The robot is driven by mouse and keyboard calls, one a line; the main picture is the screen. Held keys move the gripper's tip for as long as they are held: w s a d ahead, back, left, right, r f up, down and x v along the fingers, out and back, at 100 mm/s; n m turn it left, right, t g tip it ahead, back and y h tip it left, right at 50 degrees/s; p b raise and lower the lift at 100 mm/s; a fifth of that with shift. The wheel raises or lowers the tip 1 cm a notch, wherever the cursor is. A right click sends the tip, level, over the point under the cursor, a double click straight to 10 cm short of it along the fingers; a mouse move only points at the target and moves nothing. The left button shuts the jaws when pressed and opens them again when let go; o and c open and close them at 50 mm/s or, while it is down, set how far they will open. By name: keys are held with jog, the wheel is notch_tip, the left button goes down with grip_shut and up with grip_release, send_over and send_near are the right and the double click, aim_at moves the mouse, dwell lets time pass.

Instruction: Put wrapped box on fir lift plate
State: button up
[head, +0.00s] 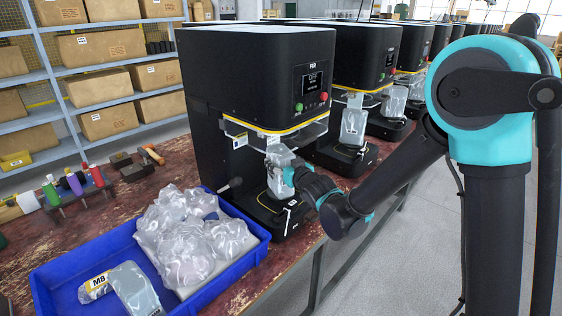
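The nearest black machine (245,85) carries a small label at its top right that looks like "FIR". Its lift plate (268,207) is at the base, below the head. A clear-wrapped item (277,181) is upright at the plate; whether it rests on it or hangs just above, I cannot tell. My gripper (288,174) reaches in from the right and is at the item's right side. Its fingers are mostly hidden, so I cannot see whether they grip it.
A blue tray (62,271) at the front holds several clear-wrapped items and a bag marked "M8" (132,288). More machines (352,55) stand in a row behind, some with wrapped items. Shelves (62,98) hold cartons.

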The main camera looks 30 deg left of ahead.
jog(key=shift+o, duration=0.6)
jog(key=shift+r, duration=0.15)
jog(key=v, duration=1.2)
jog(key=w+d+f+m+h, duration=0.2)
jog(key=w+d+f+h, duration=0.1)
jog(key=d, duration=0.6)
jog(key=w+d+f+m+h, duration=0.2)
jog(key=d+h, duration=0.1)
jog(key=d, duration=0.6)
jog(key=w+d+f+m+h, duration=0.2)
jog(key=w+d+f+h, duration=0.1)
jog(key=d, duration=0.6)
jog(key=s+d+f+m+g+h, duration=0.1)
jog(key=s+d+f+m+g, duration=0.1)
jog(key=s+d, duration=0.5)
jog(key=s+d+f+m+g+h, duration=0.2)
jog(key=s+d+f+g, duration=0.2)
jog(key=d, duration=0.9)
jog(key=s+f, duration=0.1)
jog(key=s, duration=0.2)
jog(key=shift+s+d+f+h, duration=0.2)
jog(key=shift+s+f+h, duration=0.1)
jog(key=shift+s+f, duration=0.1)
